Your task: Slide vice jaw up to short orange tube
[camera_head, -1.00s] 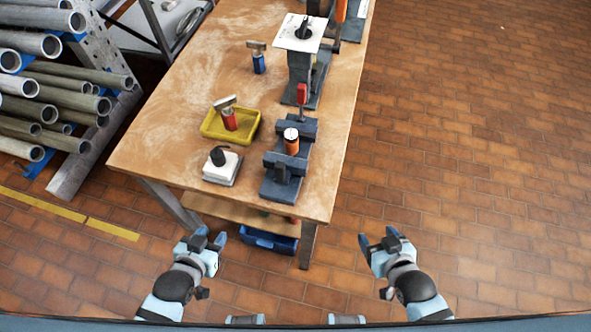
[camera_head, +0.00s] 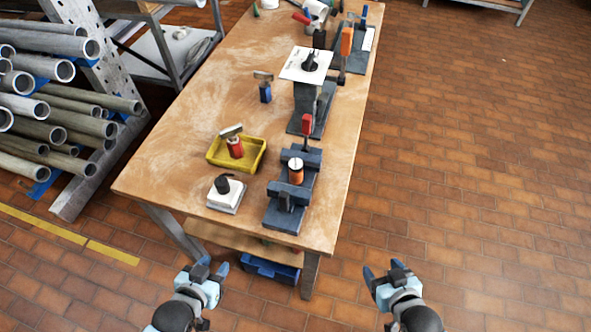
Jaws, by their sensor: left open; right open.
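The dark grey vice (camera_head: 284,219) sits near the front right corner of the wooden table. The short orange tube (camera_head: 296,176) stands upright in the vice between the near jaw and the far block (camera_head: 301,156). Whether the jaw touches the tube is hard to tell. My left gripper (camera_head: 211,270) is open and empty, in front of the table and below its top. My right gripper (camera_head: 382,275) is open and empty, right of the table's front corner, over the floor.
A yellow tray (camera_head: 256,158) holds a red-bodied tool (camera_head: 235,148). A white block with a black knob (camera_head: 226,196) stands left of the vice. A press-like stand with a white plate (camera_head: 306,65) is behind. Pipes are racked at left; floor at right is clear.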

